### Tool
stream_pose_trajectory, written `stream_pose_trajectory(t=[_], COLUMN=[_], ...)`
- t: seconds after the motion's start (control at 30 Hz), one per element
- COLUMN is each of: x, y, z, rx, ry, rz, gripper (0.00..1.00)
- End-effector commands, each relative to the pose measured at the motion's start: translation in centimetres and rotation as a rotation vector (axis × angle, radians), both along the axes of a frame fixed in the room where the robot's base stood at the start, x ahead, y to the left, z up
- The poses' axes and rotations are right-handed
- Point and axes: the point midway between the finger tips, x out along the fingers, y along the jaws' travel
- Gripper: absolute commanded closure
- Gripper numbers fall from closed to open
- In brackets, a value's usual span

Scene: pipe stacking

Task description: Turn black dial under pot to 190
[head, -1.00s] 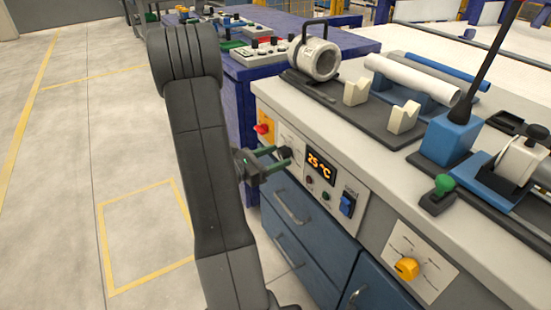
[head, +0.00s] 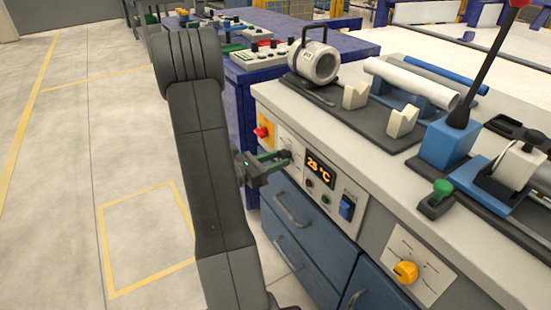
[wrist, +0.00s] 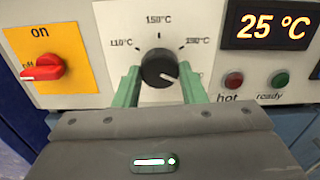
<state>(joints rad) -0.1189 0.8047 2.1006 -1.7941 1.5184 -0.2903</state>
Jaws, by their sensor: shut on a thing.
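The black dial (wrist: 160,68) sits on the white control panel in the wrist view, with 110, 150 and what reads as 190 °C marked around it. Its white mark points to the lower right, past the right-hand label. My gripper (wrist: 160,84) has its green fingers on both sides of the dial and is shut on it. In the head view my gripper (head: 281,156) reaches the panel from the left and largely hides the dial. The pot (head: 315,62), a white cylinder with a dark handle, stands on the bench above.
A display (wrist: 266,25) reads 25 °C, above a red lamp (wrist: 233,80) and a green lamp (wrist: 280,79). A red switch (wrist: 42,67) on a yellow plate is left of the dial, its tip toward "off". Blue drawers (head: 297,220) lie below.

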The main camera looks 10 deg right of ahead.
Motion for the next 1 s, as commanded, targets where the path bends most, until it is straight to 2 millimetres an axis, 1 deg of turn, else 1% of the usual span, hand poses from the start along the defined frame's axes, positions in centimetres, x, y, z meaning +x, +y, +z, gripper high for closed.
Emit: stream_pose_trajectory(t=[0.03,0.33,0.7,1.0], x=[-0.01,-0.08,-0.15,-0.18], y=[0.01,0.0,-0.02,-0.02], z=[0.3,0.56,0.51,0.32], rx=[-0.008,-0.087,-0.205,-0.283], ry=[0.025,0.247,0.574,0.786], rz=[0.0,0.001,0.0,0.001], gripper=[0.86,0.86,0.86,0.86])
